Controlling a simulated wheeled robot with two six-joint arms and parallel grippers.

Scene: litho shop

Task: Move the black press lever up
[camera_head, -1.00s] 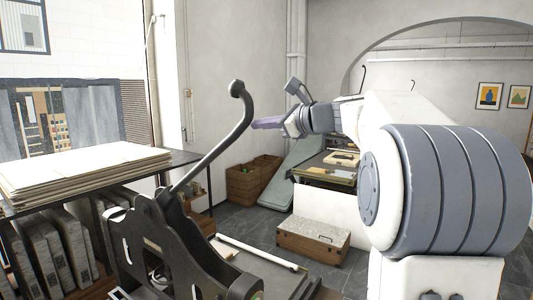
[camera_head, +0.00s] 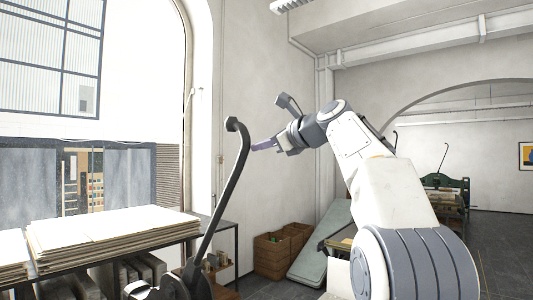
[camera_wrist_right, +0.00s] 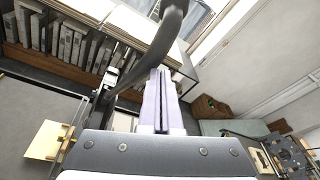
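The black press lever (camera_head: 224,190) rises from the press at the bottom left of the head view. It is steep, leans a little right and ends in a dark knob. My right gripper (camera_head: 262,146) is just right of its upper part, with its purple fingertips at the lever's edge. In the right wrist view the two fingers (camera_wrist_right: 155,102) lie side by side, shut with only a thin line between them. The lever (camera_wrist_right: 168,42) crosses just beyond their tips; whether they touch cannot be told. My left gripper is not in view.
A stack of large paper sheets (camera_head: 110,236) lies on a dark shelf at the left. Wooden crates (camera_head: 272,256) and a leaning pale green panel (camera_head: 318,250) stand by the wall behind. The air right of the lever is taken by my right arm.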

